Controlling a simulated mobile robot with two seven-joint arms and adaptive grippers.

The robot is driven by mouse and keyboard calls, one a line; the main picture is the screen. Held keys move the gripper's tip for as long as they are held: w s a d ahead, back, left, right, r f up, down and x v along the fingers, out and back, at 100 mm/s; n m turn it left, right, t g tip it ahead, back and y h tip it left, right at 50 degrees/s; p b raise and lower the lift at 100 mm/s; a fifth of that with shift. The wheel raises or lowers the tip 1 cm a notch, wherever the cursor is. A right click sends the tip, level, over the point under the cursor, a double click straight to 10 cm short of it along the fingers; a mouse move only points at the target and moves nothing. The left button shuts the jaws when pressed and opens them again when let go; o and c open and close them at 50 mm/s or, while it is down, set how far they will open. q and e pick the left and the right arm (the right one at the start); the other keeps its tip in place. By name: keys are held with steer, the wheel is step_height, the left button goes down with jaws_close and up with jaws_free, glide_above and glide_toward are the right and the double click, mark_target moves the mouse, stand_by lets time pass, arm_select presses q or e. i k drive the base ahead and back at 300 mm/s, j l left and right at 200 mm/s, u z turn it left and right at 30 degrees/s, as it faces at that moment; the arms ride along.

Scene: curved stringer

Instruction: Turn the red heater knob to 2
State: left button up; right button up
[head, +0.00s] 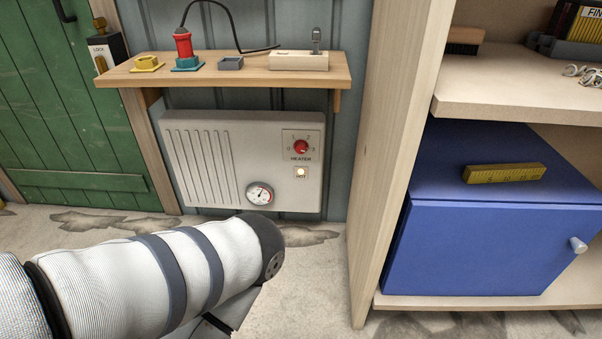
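The red heater knob (301,147) sits on a square plate at the upper right of the white wall heater (228,190). Small numbers surround the knob, with HEATER printed below it. The knob's pointer is too small for me to read its setting. A lamp marked HOT (301,172) glows under the plate. A round dial gauge (259,193) is at the heater's lower edge. My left arm, in a white padded sleeve with dark bands, crosses the lower left in front of the heater. Neither of my grippers shows, and nothing of mine covers the knob.
A wooden shelf (225,80) juts out above the heater, holding a red-and-teal corded item (184,50) and small blocks. A wooden post (392,150) stands to the right, then a blue cabinet (470,245) with a yellow ruler (503,173) on top. A green door (65,105) is left.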

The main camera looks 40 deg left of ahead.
mark_target(300, 145)
steer(key=i+j+u, duration=0.5)
steer(key=i, duration=0.3)
